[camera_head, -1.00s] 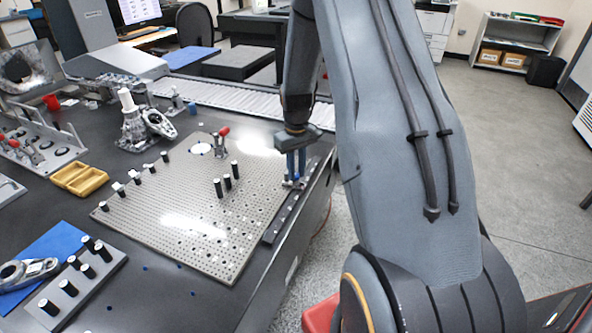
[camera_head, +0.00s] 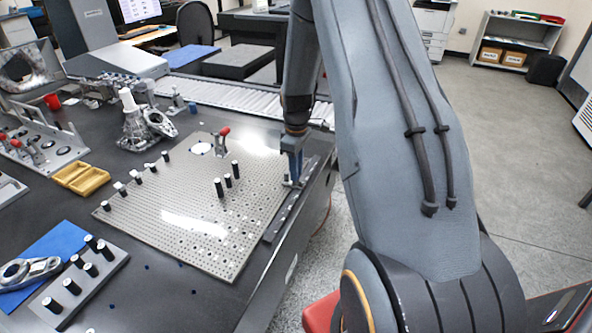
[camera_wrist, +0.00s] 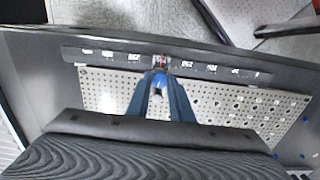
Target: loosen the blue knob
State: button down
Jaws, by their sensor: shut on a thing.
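My gripper (camera_head: 290,183) points down at the right edge of the perforated plate (camera_head: 205,258), above the dark strip along that edge. In the wrist view its two blue-grey fingers (camera_wrist: 160,84) close on the small blue knob (camera_wrist: 159,78). The knob sits at the strip with white labels (camera_wrist: 215,69), with a small reddish part just beyond it. The fingers hide most of the knob, and I cannot make it out in the head view.
Several black posts stand on the plate, and a red-tipped clamp (camera_head: 222,138) stands near its back. A yellow tray (camera_head: 80,179) and a grey block with black pegs (camera_head: 88,285) lie to the left. The table's right edge is close to my gripper.

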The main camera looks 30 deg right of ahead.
jog(key=shift+w, duration=0.1)
dwell(0.3)
jog(key=c, duration=1.6)
grip_release()
jog(key=shift+o, duration=0.2)
jog(key=shift+r, duration=0.1)
notch_tip(320, 180, up, 8)
jog(key=b, duration=0.1)
jog(key=shift+b, duration=0.3)
jog(key=s+a+r+m, duration=0.2)
jog(key=s+a+m, duration=0.1)
jog(key=s+a, duration=0.6)
jog(key=s+a+r+m, duration=0.3)
jog(key=s+a, duration=0.5)
jog(key=s, duration=0.5)
jog(key=shift+s+a+m+t, duration=0.3)
jog(key=shift+a+m, duration=0.05)
jog(key=shift+m, duration=0.35)
